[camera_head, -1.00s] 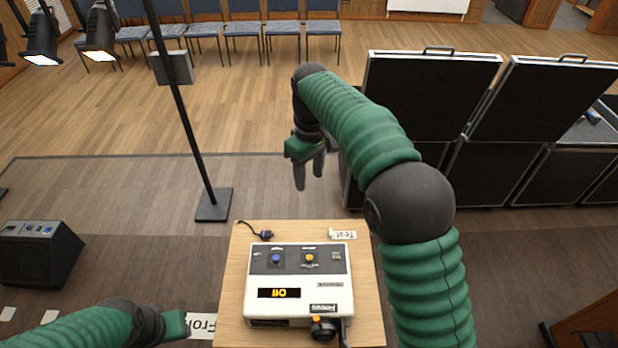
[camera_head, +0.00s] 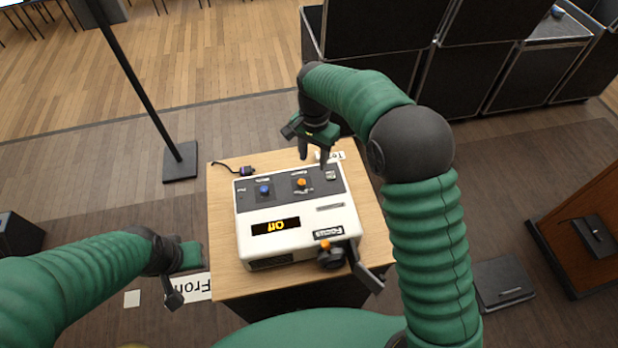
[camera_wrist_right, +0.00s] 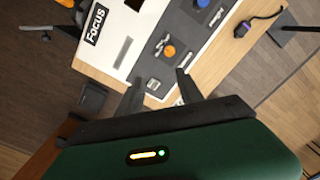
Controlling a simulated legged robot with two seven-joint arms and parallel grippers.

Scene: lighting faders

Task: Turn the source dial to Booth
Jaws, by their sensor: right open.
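A white control box (camera_head: 300,222) has a dark top panel with a blue knob (camera_head: 264,190) and an orange knob (camera_head: 301,183). Small lettering beside them is too small to read, so I cannot tell which is the source dial. The box's display (camera_head: 275,226) reads "Off". My right gripper (camera_head: 314,158) is open and empty above the box's far edge, just beyond the orange knob and apart from it. The orange knob also shows in the right wrist view (camera_wrist_right: 170,51), past the open fingers (camera_wrist_right: 158,88). My left gripper (camera_head: 182,280) hangs left of the table, its jaws unclear.
The box stands on a small wooden table (camera_head: 225,280). A black crank (camera_head: 332,257) beside a "Focus" label juts from its near right corner. A dark plug with a cable (camera_head: 245,170) lies at the far left. A stand pole (camera_head: 140,85) rises beyond, left; black cases stand beyond, right.

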